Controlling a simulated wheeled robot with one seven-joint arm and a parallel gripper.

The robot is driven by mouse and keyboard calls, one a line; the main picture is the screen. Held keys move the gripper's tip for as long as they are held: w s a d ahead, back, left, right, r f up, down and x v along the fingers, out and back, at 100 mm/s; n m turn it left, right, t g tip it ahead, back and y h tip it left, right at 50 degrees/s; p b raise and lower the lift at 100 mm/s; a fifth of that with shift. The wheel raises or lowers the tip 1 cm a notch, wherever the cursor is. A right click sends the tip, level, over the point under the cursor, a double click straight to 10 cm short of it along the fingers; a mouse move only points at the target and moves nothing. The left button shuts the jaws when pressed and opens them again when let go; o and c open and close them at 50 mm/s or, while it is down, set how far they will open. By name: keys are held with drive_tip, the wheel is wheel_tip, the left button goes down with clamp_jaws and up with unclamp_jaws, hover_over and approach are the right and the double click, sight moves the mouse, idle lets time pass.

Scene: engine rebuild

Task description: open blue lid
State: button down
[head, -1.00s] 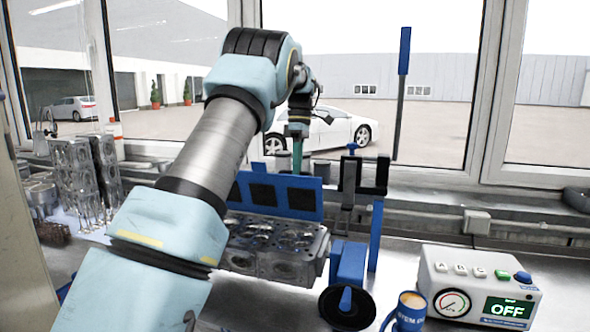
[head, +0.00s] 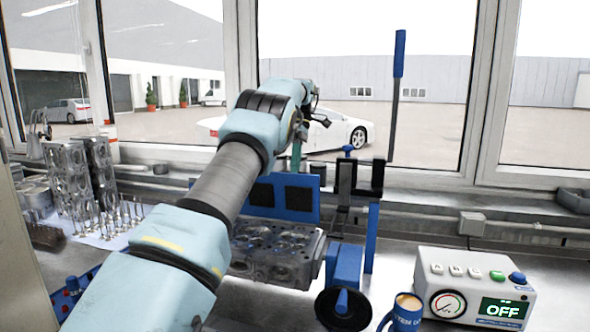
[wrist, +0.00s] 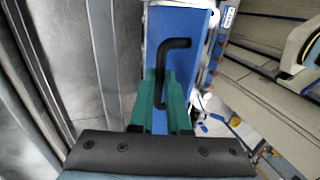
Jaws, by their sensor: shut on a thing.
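The blue lid (wrist: 184,22) fills the upper middle of the wrist view as a flat blue surface with a bent black handle (wrist: 174,43). My gripper (wrist: 160,76) has green fingers, one on each side of the handle's lower part, shut on it. In the head view my gripper (head: 296,157) is small and partly hidden by my own arm, above and behind an upright blue panel with dark square patches (head: 300,198). Whether this panel and the lid are one part I cannot tell.
A metal cylinder head (head: 275,252) sits in front of the blue panel. A blue-black fixture with a handwheel (head: 345,308) stands to its right. A blue mug (head: 404,318) and a control box showing OFF (head: 475,285) are at the front right. The window (head: 425,130) is behind.

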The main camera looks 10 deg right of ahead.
drive_tip(key=shift+f, duration=0.3)
drive_tip(key=c, duration=1.2)
unclamp_jaws()
drive_tip(key=o, duration=0.3)
drive_tip(key=shift+r, duration=0.15)
drive_tip(key=shift+r, duration=0.1)
